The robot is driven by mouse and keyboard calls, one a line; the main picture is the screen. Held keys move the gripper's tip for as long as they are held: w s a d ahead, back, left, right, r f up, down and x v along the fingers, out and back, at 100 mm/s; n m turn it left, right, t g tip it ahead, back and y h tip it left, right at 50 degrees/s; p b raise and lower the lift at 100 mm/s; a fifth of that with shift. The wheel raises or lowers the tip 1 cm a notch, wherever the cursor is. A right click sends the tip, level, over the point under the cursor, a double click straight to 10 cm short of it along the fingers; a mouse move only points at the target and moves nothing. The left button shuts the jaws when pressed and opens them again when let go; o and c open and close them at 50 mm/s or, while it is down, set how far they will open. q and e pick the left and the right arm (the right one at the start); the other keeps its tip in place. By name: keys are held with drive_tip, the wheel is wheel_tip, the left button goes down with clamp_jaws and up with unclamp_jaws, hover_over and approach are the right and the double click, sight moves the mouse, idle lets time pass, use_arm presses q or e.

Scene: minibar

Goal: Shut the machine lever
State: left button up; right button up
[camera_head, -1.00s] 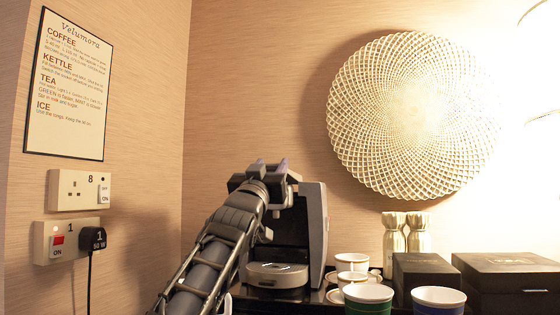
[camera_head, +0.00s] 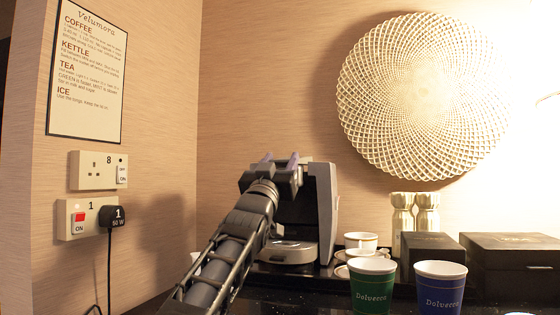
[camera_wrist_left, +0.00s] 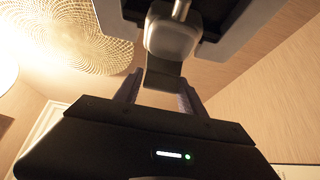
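The dark grey coffee machine (camera_head: 325,205) stands on the counter against the wall, with a round drip tray (camera_head: 288,252) at its front. My left gripper (camera_head: 279,160) is at the machine's upper front and hides part of it. In the left wrist view the two fingers of my left gripper (camera_wrist_left: 158,92) stand apart, so it is open. A grey piece that looks like the machine's lever (camera_wrist_left: 170,38) shows just beyond and between the fingertips. Contact cannot be told. In the head view the lever is hidden or cannot be told from the gripper. My right gripper is out of view.
A green cup (camera_head: 372,285) and a blue cup (camera_head: 440,287) stand at the front right. White cups (camera_head: 361,241), metal shakers (camera_head: 402,212) and dark boxes (camera_head: 515,262) are right of the machine. Wall sockets (camera_head: 92,218) with a plugged cord are at left.

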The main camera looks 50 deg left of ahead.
use_arm(q)
drive_tip(key=shift+o, duration=1.4)
drive_tip(key=shift+w+f, duration=0.25)
drive_tip(key=shift+f, duration=0.1)
drive_tip(key=shift+a, duration=0.1)
drive_tip(key=shift+a, duration=0.2)
drive_tip(key=shift+r, duration=0.1)
drive_tip(key=shift+s+d, duration=0.15)
drive_tip(key=shift+s+d+f+b, duration=0.2)
drive_tip(key=shift+s+f+b, duration=0.2)
drive_tip(key=shift+b, duration=0.35)
drive_tip(key=b+v, duration=0.4)
drive_tip(key=v, duration=0.2)
drive_tip(key=shift+s, duration=0.2)
